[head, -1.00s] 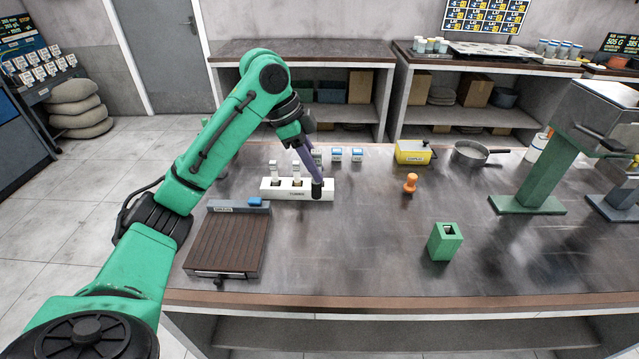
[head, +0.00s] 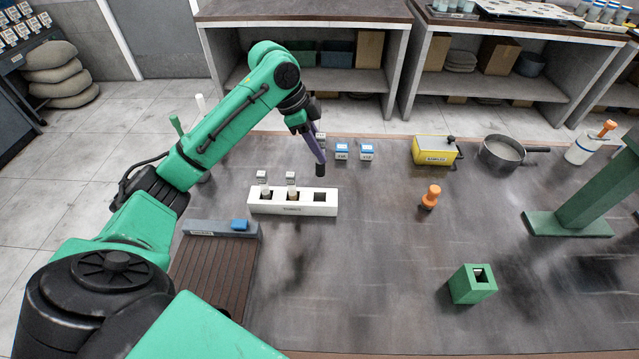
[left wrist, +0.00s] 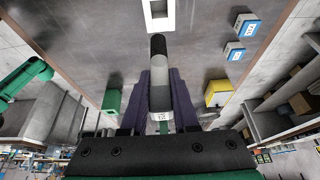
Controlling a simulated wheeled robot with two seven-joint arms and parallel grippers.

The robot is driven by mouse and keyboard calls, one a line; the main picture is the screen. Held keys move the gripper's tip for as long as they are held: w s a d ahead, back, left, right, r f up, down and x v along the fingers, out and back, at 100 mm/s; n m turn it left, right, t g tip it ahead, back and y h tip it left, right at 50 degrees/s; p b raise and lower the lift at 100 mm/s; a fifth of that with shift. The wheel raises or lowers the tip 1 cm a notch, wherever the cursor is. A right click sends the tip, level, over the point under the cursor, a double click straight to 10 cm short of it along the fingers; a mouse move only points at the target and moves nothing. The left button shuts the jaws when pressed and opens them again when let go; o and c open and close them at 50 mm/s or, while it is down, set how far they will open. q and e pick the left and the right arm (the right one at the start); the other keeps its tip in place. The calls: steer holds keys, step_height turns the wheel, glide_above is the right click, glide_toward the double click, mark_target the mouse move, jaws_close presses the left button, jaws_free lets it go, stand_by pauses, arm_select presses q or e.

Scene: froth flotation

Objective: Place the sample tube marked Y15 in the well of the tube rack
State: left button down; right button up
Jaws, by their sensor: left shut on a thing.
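The white tube rack (head: 247,207) stands on the table in the head view. Its left and middle wells hold white-capped tubes (head: 291,178); its right well looks empty. My left gripper (head: 316,147) is shut on a dark, round-ended tube (head: 320,170), which hangs down just behind and above the right well in the picture. In the left wrist view the tube (left wrist: 158,75) sits between the purple fingers, its end pointing toward the rack's open square well (left wrist: 158,9), with a gap visible. A small label shows near the fingers, too small to read. My right gripper is not seen.
A yellow box (head: 433,150), a pan (head: 502,153), an orange knobbed piece (head: 430,197) and a green block with a hole (head: 472,284) lie to the right. A brown ribbed tray (head: 215,285) is front left.

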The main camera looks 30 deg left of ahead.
mark_target(319, 175)
arm_select(q)
step_height(319, 175, down, 5)
steer(key=shift+s+f+p, duration=0.1)
steer(key=shift+f+p, duration=0.1)
steer(key=shift+p, duration=0.25)
steer(key=f, duration=0.3)
steer(key=w+f, duration=0.1)
steer(key=shift+a+f+p, duration=0.3)
steer(key=shift+f, duration=0.05)
steer(key=f, duration=0.2)
steer(key=shift+s+d+f+p, duration=0.15)
steer(key=shift+s+f+p, duration=0.05)
steer(key=shift+f+p, duration=0.15)
steer(key=shift+w+f, duration=0.1)
steer(key=shift+f, duration=0.15)
steer(key=c, duration=0.7)
jaws_free()
steer(key=shift+f, duration=0.1)
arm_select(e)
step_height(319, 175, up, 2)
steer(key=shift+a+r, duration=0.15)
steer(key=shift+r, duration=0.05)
